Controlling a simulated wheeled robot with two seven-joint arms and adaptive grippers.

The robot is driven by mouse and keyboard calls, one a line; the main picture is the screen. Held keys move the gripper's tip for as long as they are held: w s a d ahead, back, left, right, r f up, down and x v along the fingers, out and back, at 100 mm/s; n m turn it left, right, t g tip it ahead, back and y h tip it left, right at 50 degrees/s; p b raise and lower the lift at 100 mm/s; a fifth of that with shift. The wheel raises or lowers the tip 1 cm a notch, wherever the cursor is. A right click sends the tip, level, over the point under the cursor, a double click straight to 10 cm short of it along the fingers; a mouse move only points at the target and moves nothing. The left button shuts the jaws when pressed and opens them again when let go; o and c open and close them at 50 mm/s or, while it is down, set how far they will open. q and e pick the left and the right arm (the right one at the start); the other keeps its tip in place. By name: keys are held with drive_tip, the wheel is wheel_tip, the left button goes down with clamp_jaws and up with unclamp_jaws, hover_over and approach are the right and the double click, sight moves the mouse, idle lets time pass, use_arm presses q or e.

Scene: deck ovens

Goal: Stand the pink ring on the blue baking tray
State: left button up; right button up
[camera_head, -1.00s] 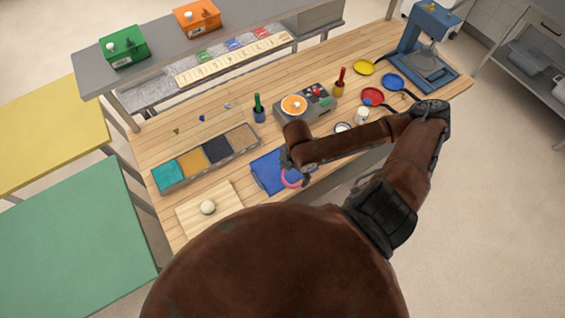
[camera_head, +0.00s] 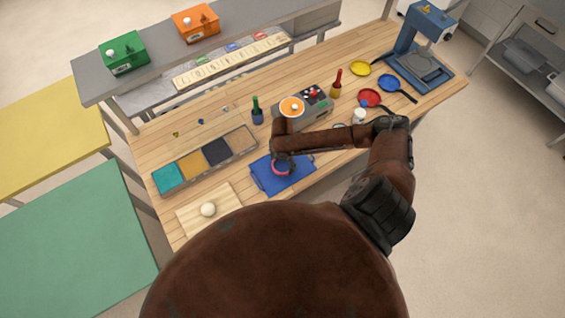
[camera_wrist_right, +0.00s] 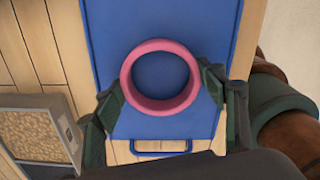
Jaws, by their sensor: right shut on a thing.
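The blue baking tray (camera_head: 297,178) lies on the wooden bench near its front edge. The pink ring (camera_wrist_right: 160,47) shows as a round open band over the tray in the right wrist view, with blue tray surface seen through it. My right gripper (camera_wrist_right: 163,84) is shut on the ring, a finger at each side of it. In the head view the ring (camera_head: 276,171) is partly hidden by my right arm and sits over the tray's middle. I cannot tell whether it touches the tray. My left gripper is not in view.
A compartment box (camera_head: 229,156) stands left of the tray, and a board with a pale ball (camera_head: 208,209) lies in front of it. A grey device with an orange disc (camera_head: 292,107) stands behind. Red (camera_head: 369,97) and blue pans (camera_head: 392,83) lie to the right.

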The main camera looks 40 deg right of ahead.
drive_tip(key=shift+s, duration=0.2)
drive_tip(key=shift+w+f, duration=0.15)
drive_tip(key=o, duration=1.2)
drive_tip(key=shift+r, duration=0.2)
wheel_tip(320, 180, up, 12)
drive_tip(key=b, duration=0.1)
